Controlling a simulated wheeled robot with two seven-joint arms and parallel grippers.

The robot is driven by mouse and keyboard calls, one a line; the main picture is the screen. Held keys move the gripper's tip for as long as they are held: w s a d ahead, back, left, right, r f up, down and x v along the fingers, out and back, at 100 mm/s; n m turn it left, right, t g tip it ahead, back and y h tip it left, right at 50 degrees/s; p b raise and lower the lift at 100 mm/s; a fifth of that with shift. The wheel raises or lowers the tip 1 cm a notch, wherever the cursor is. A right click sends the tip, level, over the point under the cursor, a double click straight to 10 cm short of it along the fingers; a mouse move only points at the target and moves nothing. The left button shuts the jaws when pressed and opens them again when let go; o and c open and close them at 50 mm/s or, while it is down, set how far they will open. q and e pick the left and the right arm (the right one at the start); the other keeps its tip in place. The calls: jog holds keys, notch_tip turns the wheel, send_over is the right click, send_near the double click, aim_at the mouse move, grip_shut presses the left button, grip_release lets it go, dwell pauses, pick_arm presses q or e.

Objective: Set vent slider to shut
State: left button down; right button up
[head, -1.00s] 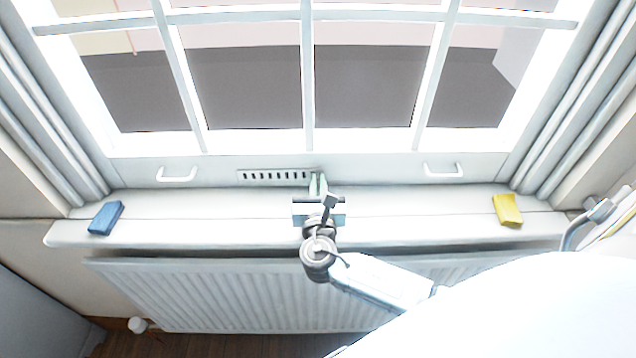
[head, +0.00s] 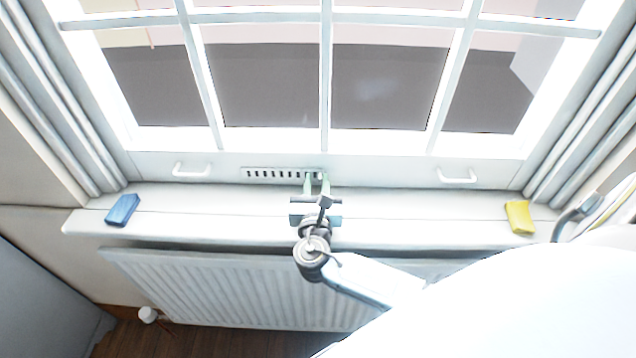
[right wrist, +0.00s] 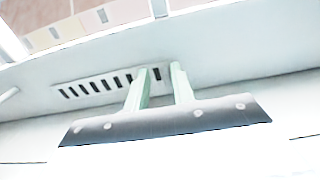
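The vent (head: 283,174) is a white strip with a row of dark slots, low on the window frame; it also shows in the right wrist view (right wrist: 95,87). My right gripper (head: 317,180) is at the vent's right end. Its two pale green fingers (right wrist: 160,69) are apart, one on each side of a small dark patch at the end of the slot row. I cannot tell whether that patch is the slider's knob or a slot, or whether the fingers touch it. Several slots look dark. My left gripper is not in view.
A blue block (head: 122,210) lies on the sill (head: 240,218) at left and a yellow block (head: 519,217) at right. White handles (head: 191,171) (head: 457,176) flank the vent. A radiator (head: 230,290) stands below. The sill between gripper and blocks is clear.

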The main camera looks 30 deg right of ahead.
jog(key=shift+o, duration=0.2)
jog(key=shift+s, duration=0.1)
jog(key=v, duration=1.3)
jog(key=shift+s, duration=0.1)
